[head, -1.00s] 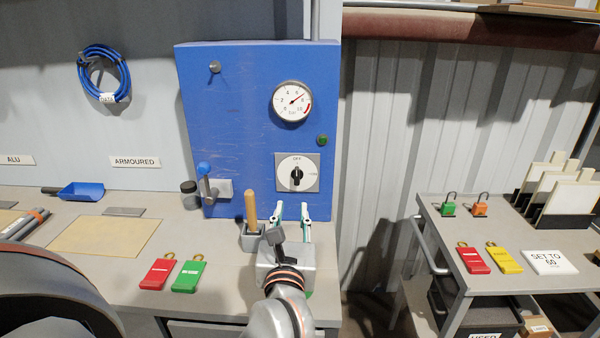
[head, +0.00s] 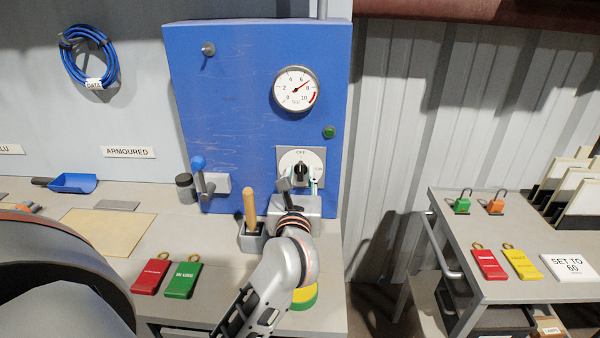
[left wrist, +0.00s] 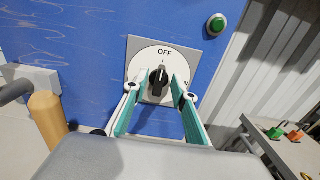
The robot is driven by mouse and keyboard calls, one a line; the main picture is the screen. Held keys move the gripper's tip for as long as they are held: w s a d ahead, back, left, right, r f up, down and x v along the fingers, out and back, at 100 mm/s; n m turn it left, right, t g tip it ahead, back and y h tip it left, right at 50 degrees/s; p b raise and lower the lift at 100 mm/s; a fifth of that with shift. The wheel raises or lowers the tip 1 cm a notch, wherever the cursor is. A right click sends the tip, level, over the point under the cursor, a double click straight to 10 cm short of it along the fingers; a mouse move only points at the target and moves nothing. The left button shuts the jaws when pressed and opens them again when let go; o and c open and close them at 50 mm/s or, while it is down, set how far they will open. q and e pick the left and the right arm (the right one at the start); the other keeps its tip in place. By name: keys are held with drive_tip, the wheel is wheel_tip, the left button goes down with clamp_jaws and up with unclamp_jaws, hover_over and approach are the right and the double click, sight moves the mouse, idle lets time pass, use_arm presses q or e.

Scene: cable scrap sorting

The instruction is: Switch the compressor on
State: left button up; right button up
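The compressor's rotary switch is a black knob (head: 300,169) on a round white dial, low on the blue panel (head: 240,110). In the left wrist view the knob (left wrist: 158,82) stands upright, its mark toward the word OFF. Another label is partly hidden at the dial's right. My left gripper (head: 302,182) is in front of the dial. In the left wrist view its teal fingers (left wrist: 157,92) are open, one on each side of the knob, with visible gaps. Whether the tips reach the dial's face is hard to tell. My right gripper is not in view.
A pressure gauge (head: 295,89) and a green button (head: 329,132) sit above the dial. A blue-knobbed lever (head: 199,165) is to its left. A wooden handle (head: 249,210) stands in a grey holder close beside my left gripper. Red and green tags (head: 183,280) lie on the bench.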

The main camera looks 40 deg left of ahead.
use_arm(q)
drive_tip(key=shift+w+a, duration=0.35)
drive_tip(key=shift+w, duration=0.15)
clamp_jaws()
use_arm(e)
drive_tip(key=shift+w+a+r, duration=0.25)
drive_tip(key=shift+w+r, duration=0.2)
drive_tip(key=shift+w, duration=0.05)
